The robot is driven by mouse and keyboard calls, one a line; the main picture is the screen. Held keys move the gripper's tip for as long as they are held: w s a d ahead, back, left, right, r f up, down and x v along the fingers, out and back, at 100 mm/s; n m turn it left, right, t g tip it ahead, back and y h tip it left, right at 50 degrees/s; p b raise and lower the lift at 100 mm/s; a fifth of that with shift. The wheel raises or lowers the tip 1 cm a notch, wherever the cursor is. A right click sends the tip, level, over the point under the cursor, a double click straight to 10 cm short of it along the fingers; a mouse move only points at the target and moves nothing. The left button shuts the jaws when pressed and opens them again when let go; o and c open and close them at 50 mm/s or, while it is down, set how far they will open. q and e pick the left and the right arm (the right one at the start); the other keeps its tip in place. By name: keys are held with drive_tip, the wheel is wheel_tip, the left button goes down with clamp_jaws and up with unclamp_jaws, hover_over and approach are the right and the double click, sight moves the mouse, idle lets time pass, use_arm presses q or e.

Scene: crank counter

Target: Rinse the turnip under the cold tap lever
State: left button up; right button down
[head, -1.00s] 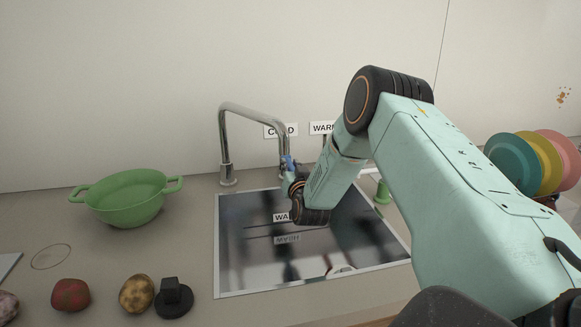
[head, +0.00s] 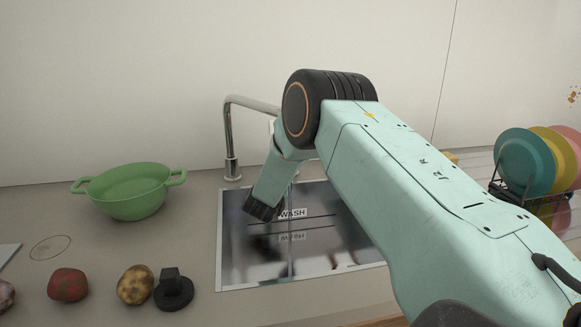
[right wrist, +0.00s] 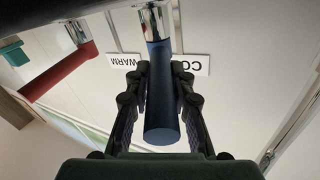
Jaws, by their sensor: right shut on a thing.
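My right gripper (right wrist: 160,110) is shut on a blue lever (right wrist: 161,95) with a chrome stem, with a finger on each side. A partly hidden label starting "CO" (right wrist: 198,65) is beside it. In the head view my right arm hides the gripper, the levers and the spout end of the chrome tap (head: 229,135). A thin vertical line crosses the sink (head: 228,262); I cannot tell whether it is water or a reflection. I cannot surely identify the turnip; a pale purplish lump (head: 5,296) is cut off at the left edge. My left gripper is out of view.
A red lever (right wrist: 60,75) and WARM label (right wrist: 124,61) are beside the blue lever. A green colander (head: 128,193) stands left of the sink. A red vegetable (head: 68,284), potato (head: 135,284) and black object (head: 173,291) line the front. Plates (head: 524,162) stand right.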

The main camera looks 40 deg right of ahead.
drive_tip(key=shift+w+a+m+g+h+b, duration=0.1)
drive_tip(key=shift+w+m+g+h+b, duration=0.25)
drive_tip(key=shift+m+g, duration=0.2)
drive_tip(key=shift+g+h, duration=0.25)
drive_tip(key=shift+g, duration=0.1)
drive_tip(key=c, duration=1.1)
unclamp_jaws()
drive_tip(key=shift+c, duration=0.2)
drive_tip(key=shift+s+a, duration=0.1)
drive_tip(key=v, duration=1.2)
